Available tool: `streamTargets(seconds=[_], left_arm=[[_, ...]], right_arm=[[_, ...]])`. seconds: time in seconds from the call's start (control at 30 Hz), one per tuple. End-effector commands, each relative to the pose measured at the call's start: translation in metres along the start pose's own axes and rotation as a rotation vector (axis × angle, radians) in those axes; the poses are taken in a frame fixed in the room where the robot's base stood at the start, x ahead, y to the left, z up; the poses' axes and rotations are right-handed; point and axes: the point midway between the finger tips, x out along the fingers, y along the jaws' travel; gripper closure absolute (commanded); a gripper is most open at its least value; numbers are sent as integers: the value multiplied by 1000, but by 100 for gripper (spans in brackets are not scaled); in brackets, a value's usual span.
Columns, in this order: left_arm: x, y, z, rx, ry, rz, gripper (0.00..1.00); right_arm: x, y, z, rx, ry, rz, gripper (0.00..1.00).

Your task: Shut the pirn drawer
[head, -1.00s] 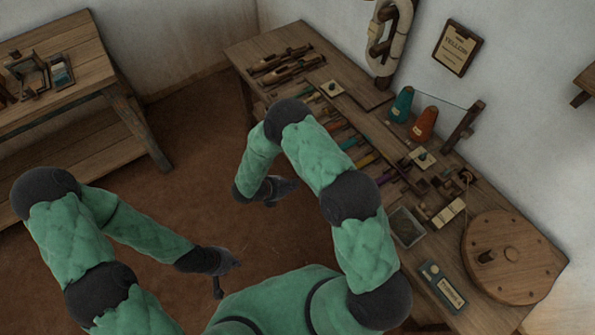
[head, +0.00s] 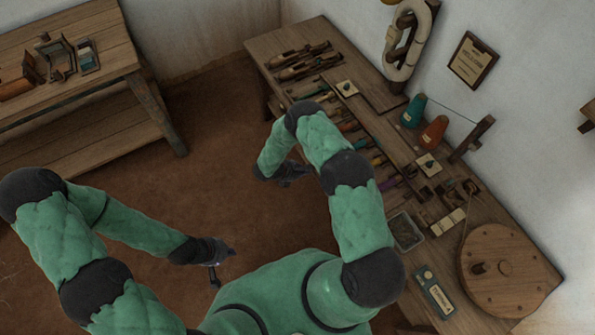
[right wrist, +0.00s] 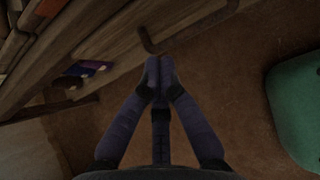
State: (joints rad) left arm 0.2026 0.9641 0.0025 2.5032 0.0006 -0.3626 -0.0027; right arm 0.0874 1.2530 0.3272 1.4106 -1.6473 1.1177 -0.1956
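The bench (head: 385,152) stands along the right wall, with a row of coloured pirns (head: 372,160) near its front edge. My right arm covers much of the bench front, so how far the pirn drawer stands out is not clear in the head view. In the right wrist view a wooden front (right wrist: 120,48) with a dark bow handle (right wrist: 148,42) lies just ahead of my right gripper (right wrist: 159,64). Its fingertips are together, close to the handle; contact is unclear. My right gripper also shows in the head view (head: 298,174). My left gripper (head: 226,268) is open and empty above the floor.
A second dark bar (right wrist: 55,109) shows low at the left in the wrist view. Another table (head: 75,90) stands at the left. Floor between is clear.

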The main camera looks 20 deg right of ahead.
Motion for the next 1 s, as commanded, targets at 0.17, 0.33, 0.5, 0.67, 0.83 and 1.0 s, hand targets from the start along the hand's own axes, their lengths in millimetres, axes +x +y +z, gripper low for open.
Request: streamTargets(seconds=[0.17, 0.33, 0.5, 0.67, 0.83, 1.0], left_arm=[[5, -2, 0, 0, 0, 0, 100], [6, -2, 0, 0, 0, 0, 100], [6, -2, 0, 0, 0, 0, 100], [6, -2, 0, 0, 0, 0, 100], [6, -2, 0, 0, 0, 0, 100], [11, -4, -1, 0, 1, 0, 100]], right_arm=[[32, 0, 4, 3, -1, -2, 100], [45, 0, 20, 2, 0, -1, 100], [52, 0, 27, 0, 1, 0, 100], [53, 0, 29, -1, 0, 1, 100], [53, 0, 28, 0, 0, 1, 100], [58, 0, 32, 1, 0, 0, 100]])
